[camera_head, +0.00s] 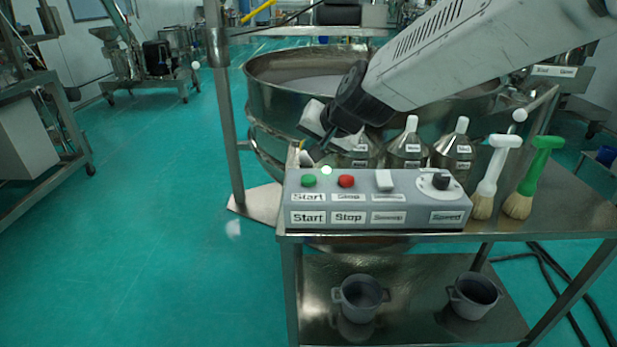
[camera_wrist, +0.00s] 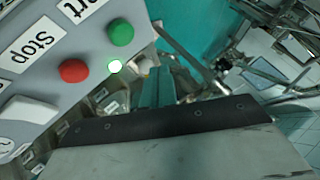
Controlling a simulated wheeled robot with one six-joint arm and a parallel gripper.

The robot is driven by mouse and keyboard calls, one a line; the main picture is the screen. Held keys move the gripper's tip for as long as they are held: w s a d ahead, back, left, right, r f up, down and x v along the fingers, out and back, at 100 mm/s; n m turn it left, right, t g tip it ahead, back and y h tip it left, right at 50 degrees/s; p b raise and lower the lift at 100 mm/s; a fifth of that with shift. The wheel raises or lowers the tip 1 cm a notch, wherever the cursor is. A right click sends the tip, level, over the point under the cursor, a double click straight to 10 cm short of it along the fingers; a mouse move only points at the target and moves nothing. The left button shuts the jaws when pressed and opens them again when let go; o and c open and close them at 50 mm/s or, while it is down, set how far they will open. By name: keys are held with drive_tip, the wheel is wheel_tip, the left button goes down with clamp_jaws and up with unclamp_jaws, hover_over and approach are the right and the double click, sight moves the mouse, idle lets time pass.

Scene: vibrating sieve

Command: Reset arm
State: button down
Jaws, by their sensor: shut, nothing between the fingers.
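My arm comes in from the upper right in the head view. My gripper (camera_head: 311,153) points down and left, just above and behind the left end of the grey control box (camera_head: 377,184). It is shut and holds nothing. The box has a green Start button (camera_head: 309,181), a red Stop button (camera_head: 346,181), a white switch (camera_head: 384,180) and a dark Speed knob (camera_head: 440,181). A small lamp (camera_head: 326,170) glows white with a green rim. In the wrist view the green button (camera_wrist: 121,32), red button (camera_wrist: 75,70) and lit lamp (camera_wrist: 115,66) lie at the upper left.
The large round steel sieve (camera_head: 270,95) stands behind the table (camera_head: 560,205). Several labelled steel cone-shaped vessels (camera_head: 405,150) stand behind the box. A white brush (camera_head: 490,178) and a green brush (camera_head: 529,178) stand to its right. Two pots (camera_head: 360,298) sit on the lower shelf. The left floor is open.

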sight(313, 197)
drive_tip(key=s+f, duration=0.1)
drive_tip(key=s+f+g, duration=0.1)
drive_tip(key=s, duration=0.1)
drive_tip(key=s+f+n+g, duration=0.1)
drive_tip(key=shift+s+d, duration=0.1)
drive_tip(key=shift+s, duration=0.05)
drive_tip(key=s+d+r+g+h, duration=0.1)
drive_tip(key=s+d+g+h, duration=0.1)
drive_tip(key=s+d, duration=1)
drive_tip(key=s+d+r+n+g+h, duration=0.1)
drive_tip(key=s+d+g+h, duration=0.1)
drive_tip(key=s+d, duration=1)
drive_tip(key=s+h, duration=0.1)
drive_tip(key=s, duration=0.4)
drive_tip(key=shift+s+d+r, duration=0.2)
drive_tip(key=shift+s, duration=0.1)
